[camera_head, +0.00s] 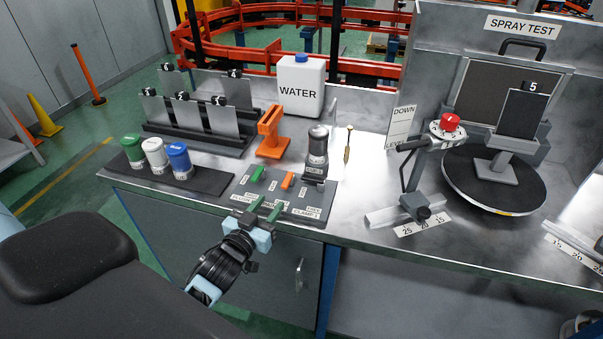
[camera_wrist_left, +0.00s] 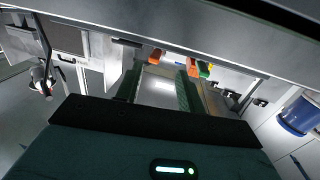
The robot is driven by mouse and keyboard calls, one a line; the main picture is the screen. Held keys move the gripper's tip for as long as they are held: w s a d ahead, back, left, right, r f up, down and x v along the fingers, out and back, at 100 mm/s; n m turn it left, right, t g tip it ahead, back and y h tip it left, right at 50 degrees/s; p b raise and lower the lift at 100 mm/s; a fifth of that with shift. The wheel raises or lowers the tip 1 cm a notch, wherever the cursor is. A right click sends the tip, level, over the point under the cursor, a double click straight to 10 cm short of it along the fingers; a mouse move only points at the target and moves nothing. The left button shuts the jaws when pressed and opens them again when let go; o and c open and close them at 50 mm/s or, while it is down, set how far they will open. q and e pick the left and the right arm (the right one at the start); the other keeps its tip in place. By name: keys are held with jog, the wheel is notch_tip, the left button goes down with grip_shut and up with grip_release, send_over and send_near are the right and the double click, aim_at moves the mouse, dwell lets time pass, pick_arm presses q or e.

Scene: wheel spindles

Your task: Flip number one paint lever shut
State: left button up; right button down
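The grey lever panel (camera_head: 312,207) lies at the front edge of the metal bench. A green lever (camera_head: 257,174) and an orange lever (camera_head: 288,180) stand on it. Its small labels are partly covered by my gripper, so I cannot tell which lever is paint one. My left gripper (camera_head: 266,211) is at the panel's front edge, in front of both levers and apart from them. Its two green fingers are spread with nothing between them; the gap also shows in the left wrist view (camera_wrist_left: 160,88). Orange and green parts show beyond the fingertips there. My right gripper is not visible.
Green, white and blue cups (camera_head: 154,155) stand left of the panel. An orange stand (camera_head: 270,133), a dark cylinder (camera_head: 317,147) and a water container (camera_head: 300,88) are behind it. A round turntable (camera_head: 494,188) with plate 5 is at right.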

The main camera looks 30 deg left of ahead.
aim_at(284, 182)
pick_arm(q)
jog(key=shift+w+a+r, duration=0.1)
jog(key=shift+w+r, duration=0.3)
jog(key=shift+w, duration=0.1)
jog(key=shift+w+r, duration=0.15)
jog(key=shift+r, duration=0.1)
jog(key=shift+w+a, duration=0.2)
jog(key=shift+w, duration=3.6)
jog(key=shift+c, duration=0.2)
grip_shut()
